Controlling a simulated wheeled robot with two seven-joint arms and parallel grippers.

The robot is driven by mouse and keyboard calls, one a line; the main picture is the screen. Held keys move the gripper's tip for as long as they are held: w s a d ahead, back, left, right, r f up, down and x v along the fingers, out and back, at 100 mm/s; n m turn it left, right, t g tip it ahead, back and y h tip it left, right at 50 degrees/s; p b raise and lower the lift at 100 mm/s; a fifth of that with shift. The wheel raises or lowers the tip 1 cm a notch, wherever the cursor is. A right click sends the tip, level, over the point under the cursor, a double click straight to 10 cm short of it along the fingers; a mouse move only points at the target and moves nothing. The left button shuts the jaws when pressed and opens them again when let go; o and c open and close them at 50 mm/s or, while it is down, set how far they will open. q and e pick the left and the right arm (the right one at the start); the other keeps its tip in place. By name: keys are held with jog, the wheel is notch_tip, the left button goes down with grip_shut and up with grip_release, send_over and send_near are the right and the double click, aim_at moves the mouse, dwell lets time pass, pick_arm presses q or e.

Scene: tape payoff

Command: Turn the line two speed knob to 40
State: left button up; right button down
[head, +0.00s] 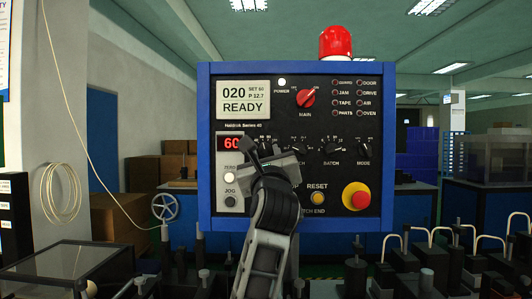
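The blue-framed control panel (205,110) stands in front of me in the head view. Its red readout (231,143) shows 60, and the white display (243,100) reads 020, SET 60, READY. My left gripper (262,148) is at the panel's left middle, just right of the readout. It covers most of a dial there, probably the speed knob; only a few scale numbers show above the fingers. The pointer is hidden. I cannot tell whether the fingers touch the knob or how far apart they are. My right gripper is not in view.
Two black knobs, one labelled BATCH (331,148) and one MODE (364,148), sit right of the gripper. A red main knob (306,98) is above. A red emergency button (356,196) is lower right. The JOG button (230,201) is lower left.

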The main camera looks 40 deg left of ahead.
pick_arm(q)
grip_shut()
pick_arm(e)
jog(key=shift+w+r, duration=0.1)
pick_arm(q)
jog(key=shift+n+g, duration=0.4)
jog(key=shift+n, duration=0.2)
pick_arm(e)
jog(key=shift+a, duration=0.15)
pick_arm(q)
jog(key=n+g+b, duration=0.1)
jog(key=n, duration=0.1)
jog(key=shift+w+d+n+y, duration=0.1)
jog(key=shift+n+y, duration=0.2)
jog(key=shift+y, duration=0.1)
jog(key=n+g+b, duration=0.1)
jog(key=n, duration=0.1)
jog(key=shift+r+n, duration=0.1)
jog(key=shift+n, duration=0.2)
jog(key=shift+d+r+n+g+y+b, duration=0.15)
jog(key=shift+n+g+y+b, duration=0.15)
jog(key=shift+n+g+b, duration=0.45)
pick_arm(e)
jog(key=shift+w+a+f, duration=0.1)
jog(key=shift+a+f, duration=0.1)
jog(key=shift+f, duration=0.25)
pick_arm(q)
jog(key=shift+n+t, duration=0.25)
